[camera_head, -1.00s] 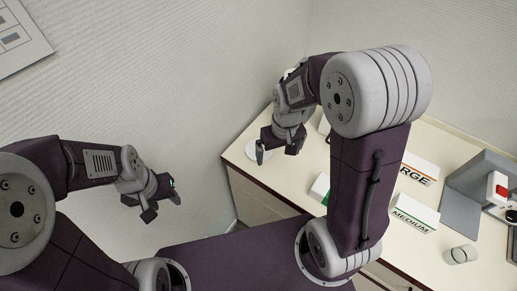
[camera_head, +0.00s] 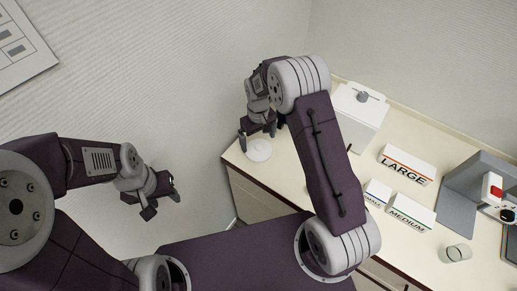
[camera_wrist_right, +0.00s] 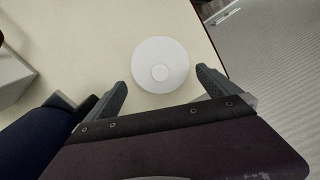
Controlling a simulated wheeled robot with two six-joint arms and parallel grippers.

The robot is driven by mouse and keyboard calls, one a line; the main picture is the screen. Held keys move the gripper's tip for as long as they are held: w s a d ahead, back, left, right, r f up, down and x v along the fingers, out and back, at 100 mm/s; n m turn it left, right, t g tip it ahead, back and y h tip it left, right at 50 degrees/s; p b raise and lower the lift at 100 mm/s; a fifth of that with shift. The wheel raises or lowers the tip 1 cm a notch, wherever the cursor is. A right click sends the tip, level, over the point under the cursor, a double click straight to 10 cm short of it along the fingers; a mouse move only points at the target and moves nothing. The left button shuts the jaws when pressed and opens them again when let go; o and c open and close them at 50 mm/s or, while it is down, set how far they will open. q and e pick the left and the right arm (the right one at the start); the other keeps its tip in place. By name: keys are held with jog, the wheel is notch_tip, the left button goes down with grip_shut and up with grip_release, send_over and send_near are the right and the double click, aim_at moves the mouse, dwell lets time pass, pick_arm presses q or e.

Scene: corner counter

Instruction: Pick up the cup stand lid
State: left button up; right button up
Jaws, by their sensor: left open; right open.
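Whether the fingers touch the lid cannot be told. My left gripper (camera_head: 162,200) is open and empty, off the counter to the left.
A white box (camera_head: 358,120) with a grey knob stands behind my right arm. Boxes marked LARGE (camera_head: 406,166) and MEDIUM (camera_head: 408,211), a small box (camera_head: 377,193), a clear glass (camera_head: 457,253) and a grey machine (camera_head: 476,188) occupy the right. The counter edge runs close beside the lid.

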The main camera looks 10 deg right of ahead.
aim_at(258, 145)
jog(key=f, duration=0.2)
jog(key=shift+s+f+p, duration=0.3)
jog(key=shift+f+p, duration=0.05)
jog(key=shift+f, duration=0.45)
jog(key=shift+w+f, duration=0.15)
jog(key=c, duration=1)
pick_arm(q)
jog(key=shift+r, duration=0.65)
pick_arm(e)
jog(key=shift+r, duration=0.2)
